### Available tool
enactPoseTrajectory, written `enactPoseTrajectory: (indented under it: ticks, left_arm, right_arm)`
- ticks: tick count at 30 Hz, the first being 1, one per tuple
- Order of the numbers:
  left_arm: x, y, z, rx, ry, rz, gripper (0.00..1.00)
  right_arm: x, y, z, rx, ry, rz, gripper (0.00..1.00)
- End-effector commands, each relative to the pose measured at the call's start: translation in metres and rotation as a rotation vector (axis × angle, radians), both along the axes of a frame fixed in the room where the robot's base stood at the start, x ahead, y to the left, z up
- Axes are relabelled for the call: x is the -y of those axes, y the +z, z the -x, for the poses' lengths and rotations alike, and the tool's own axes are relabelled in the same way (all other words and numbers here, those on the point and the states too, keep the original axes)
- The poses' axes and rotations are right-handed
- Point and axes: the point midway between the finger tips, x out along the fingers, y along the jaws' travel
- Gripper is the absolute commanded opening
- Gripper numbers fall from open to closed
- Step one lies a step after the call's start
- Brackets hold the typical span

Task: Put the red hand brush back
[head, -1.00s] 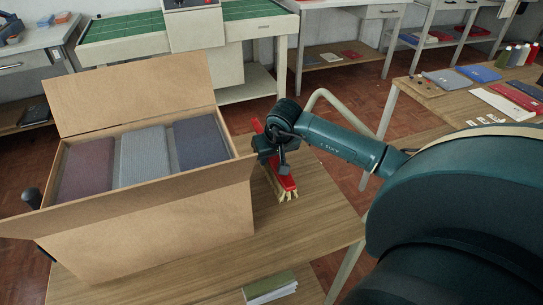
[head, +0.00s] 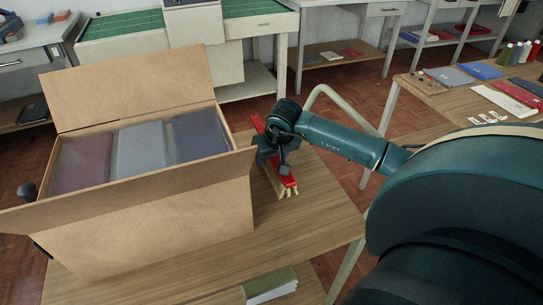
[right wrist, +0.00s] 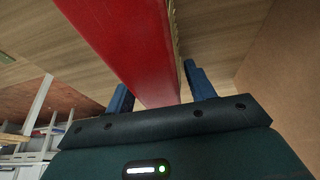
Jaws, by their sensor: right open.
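The red hand brush (head: 288,180) stands on the wooden table just right of the cardboard box, its pale bristles down on the tabletop. My right gripper (head: 272,157) is over the brush and hides its middle part. In the right wrist view, the red brush back (right wrist: 125,45) runs between the two blue fingers of the right gripper (right wrist: 158,88). The fingers are apart, one on each side, and a gap shows beside the right finger. My left gripper is not in view.
The open cardboard box (head: 150,225) holds several upright covered items and stands close left of the gripper. A green-backed book (head: 272,284) lies at the front. The wooden table (head: 320,215) is bare right of the brush. Another table (head: 440,105) stands at the right.

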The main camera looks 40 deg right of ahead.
Motion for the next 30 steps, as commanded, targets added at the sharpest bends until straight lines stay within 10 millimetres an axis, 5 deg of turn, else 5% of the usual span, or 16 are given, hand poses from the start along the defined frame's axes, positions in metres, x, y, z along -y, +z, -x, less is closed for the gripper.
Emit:
enactPoseTrajectory:
  ticks: [8,9,21,30]
  left_arm:
    - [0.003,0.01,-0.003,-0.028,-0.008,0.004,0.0]
    - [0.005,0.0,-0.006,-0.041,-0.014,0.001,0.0]
    - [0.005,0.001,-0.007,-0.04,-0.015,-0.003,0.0]
    - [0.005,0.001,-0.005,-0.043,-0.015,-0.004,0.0]
  right_arm:
    - [-0.001,0.02,-0.001,0.003,0.001,-0.003,0.54]
    - [0.0,0.025,0.001,0.007,0.003,0.001,0.54]
    - [-0.01,0.104,0.034,0.007,0.002,0.003,0.54]
    - [-0.014,0.125,0.043,0.004,0.001,-0.001,0.54]
